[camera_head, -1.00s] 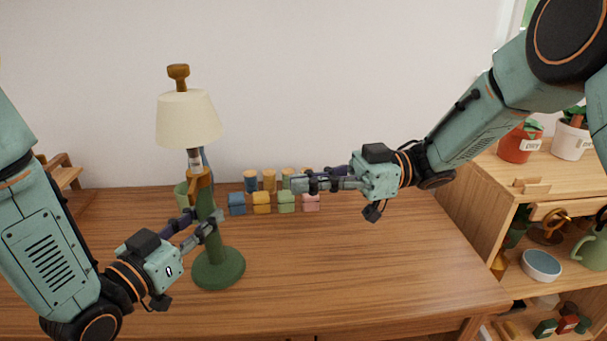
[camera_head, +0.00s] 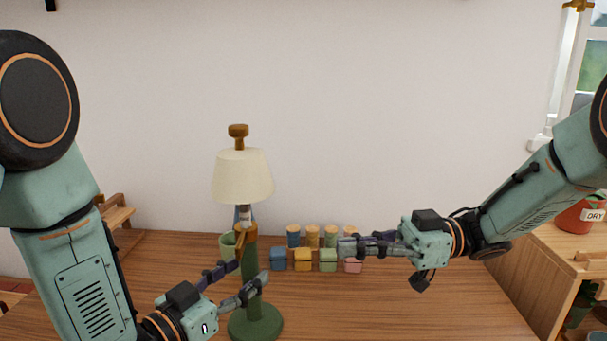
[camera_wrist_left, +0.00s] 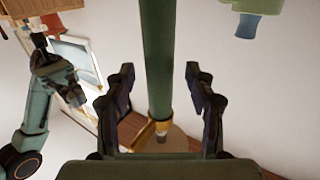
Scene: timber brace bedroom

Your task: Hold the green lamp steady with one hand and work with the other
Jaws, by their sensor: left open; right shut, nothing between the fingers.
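The green lamp has a round green base (camera_head: 255,323), a green stem (camera_head: 251,275), a brass collar and a cream shade (camera_head: 243,176) with a brown knob on top. It stands upright on the wooden table. My left gripper (camera_head: 252,274) is open at the stem. In the left wrist view the stem (camera_wrist_left: 158,60) runs between the spread fingers of the left gripper (camera_wrist_left: 160,88), with gaps on both sides. My right gripper (camera_head: 343,248) is shut and empty, right of the lamp, in front of the small blocks. Contact there cannot be told.
Small blue, yellow, green and pink blocks (camera_head: 303,259) stand in a row behind the lamp. Corked jars (camera_head: 312,237) stand behind them, and a green cup (camera_head: 228,245) is close by the stem. A shelf with a red pot (camera_head: 579,216) is at right. The table's front right (camera_head: 400,310) is clear.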

